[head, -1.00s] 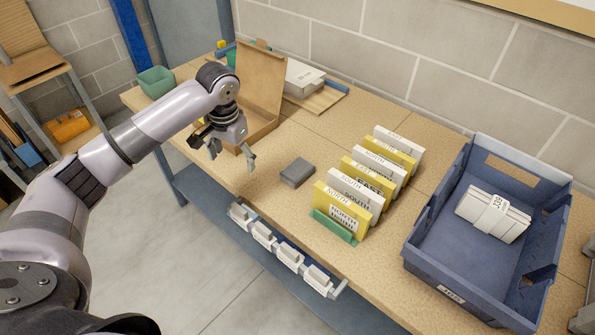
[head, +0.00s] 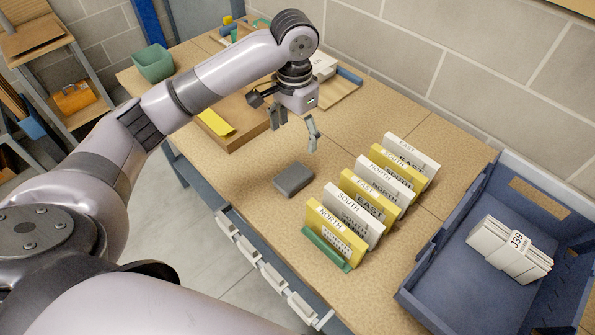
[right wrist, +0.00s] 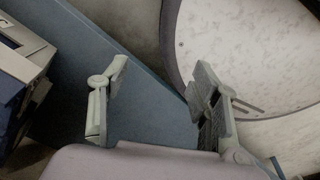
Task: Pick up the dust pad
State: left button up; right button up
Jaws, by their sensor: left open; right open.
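The dust pad (head: 294,179) is a small dark grey block lying flat on the wooden table, left of the row of cards. My left gripper (head: 296,127) is open and empty, above the table and a little behind the pad, apart from it. Its fingers point down. My right gripper (right wrist: 155,105) shows only in the right wrist view. It is open with nothing between its fingers, in front of a blue-grey surface.
Yellow and white labelled cards (head: 365,195) stand in a row right of the pad. A blue crate (head: 450,262) holding a banded white bundle (head: 509,249) is at the right. A cardboard box (head: 240,112) lies behind my left arm. A green bin (head: 153,64) stands far left.

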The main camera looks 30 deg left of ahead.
pick_arm(q)
notch_tip(320, 180, down, 5)
jog(key=p, duration=0.1)
send_over(293, 175)
jog(key=f, duration=0.5)
jog(key=shift+s+d, duration=0.25)
jog(key=shift+d, duration=0.1)
jog(key=shift+f, duration=0.6)
jog(key=f, duration=0.2)
jog(key=f+p, duration=0.1)
jog(key=f, duration=0.1)
jog(key=shift+w+a+f, duration=0.1)
jog(key=shift+w+a, duration=0.05)
jog(key=shift+a, duration=0.15)
jog(key=shift+f, duration=0.5)
pick_arm(e)
jog(key=shift+s+r, duration=0.35)
jog(key=shift+r, duration=0.2)
jog(key=shift+s+r, duration=0.35)
jog(key=shift+r, duration=0.2)
pick_arm(q)
jog(key=shift+c, duration=0.6)
jog(key=c, duration=1)
jog(key=shift+c, duration=0.2)
